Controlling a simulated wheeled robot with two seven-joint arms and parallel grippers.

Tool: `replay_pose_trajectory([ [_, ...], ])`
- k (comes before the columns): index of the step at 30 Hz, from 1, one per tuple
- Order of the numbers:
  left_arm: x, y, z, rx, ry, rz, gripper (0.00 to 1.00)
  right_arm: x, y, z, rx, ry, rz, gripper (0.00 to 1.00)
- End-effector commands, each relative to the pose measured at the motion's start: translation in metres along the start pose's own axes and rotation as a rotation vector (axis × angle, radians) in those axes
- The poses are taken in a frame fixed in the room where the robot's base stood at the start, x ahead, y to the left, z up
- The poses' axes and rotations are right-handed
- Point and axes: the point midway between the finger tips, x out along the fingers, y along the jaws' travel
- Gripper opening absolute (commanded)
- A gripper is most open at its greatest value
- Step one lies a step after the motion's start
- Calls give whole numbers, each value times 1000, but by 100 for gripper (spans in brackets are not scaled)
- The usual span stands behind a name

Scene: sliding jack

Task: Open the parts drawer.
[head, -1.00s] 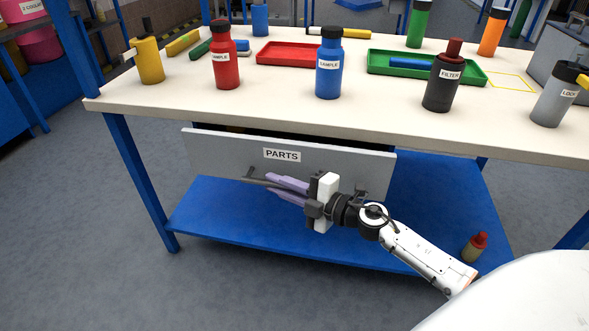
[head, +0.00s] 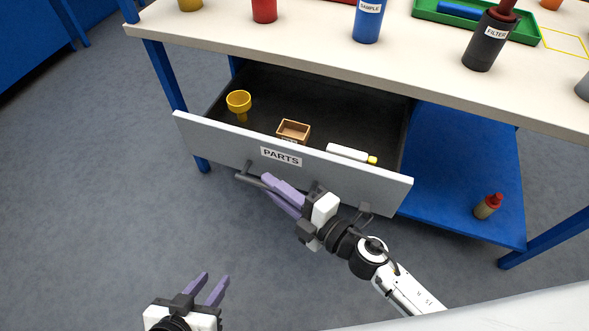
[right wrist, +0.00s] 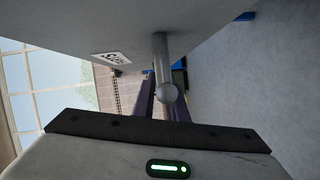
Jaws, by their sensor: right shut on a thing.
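The parts drawer (head: 345,181), with a grey front and a PARTS label, stands well open under the workbench in the head view. Inside it are a yellow funnel (head: 239,103), a small brown box (head: 293,131) and a white cylinder with a yellow tip (head: 350,154). My right gripper (head: 277,190) is shut on the dark bar handle (head: 249,180) of the drawer front. The handle bar also shows between the fingers in the right wrist view (right wrist: 161,62). My left gripper (head: 208,287) is open and empty at the bottom left, apart from the drawer.
The workbench top (head: 270,45) carries several bottles and a green tray (head: 426,14). The floor in front and to the left is clear.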

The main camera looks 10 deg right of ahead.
Motion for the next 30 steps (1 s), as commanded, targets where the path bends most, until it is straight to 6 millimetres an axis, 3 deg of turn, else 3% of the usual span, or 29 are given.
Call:
replay_pose_trajectory([
  [14, -1, 0, -3, 0, 6, 0, 31, 0, -2, -7, -4, 5, -3, 0],
  [15, -1, 0, -4, 0, 7, 0, 31, 0, -2, -7, -4, 5, -3, 15],
  [18, -1, 0, -4, -1, 9, 0, 31, 0, -2, -7, -3, 6, -3, 31],
  [30, -1, 1, -5, -1, 10, 0, 31, -5, -3, -8, -1, 7, -3, 31],
])
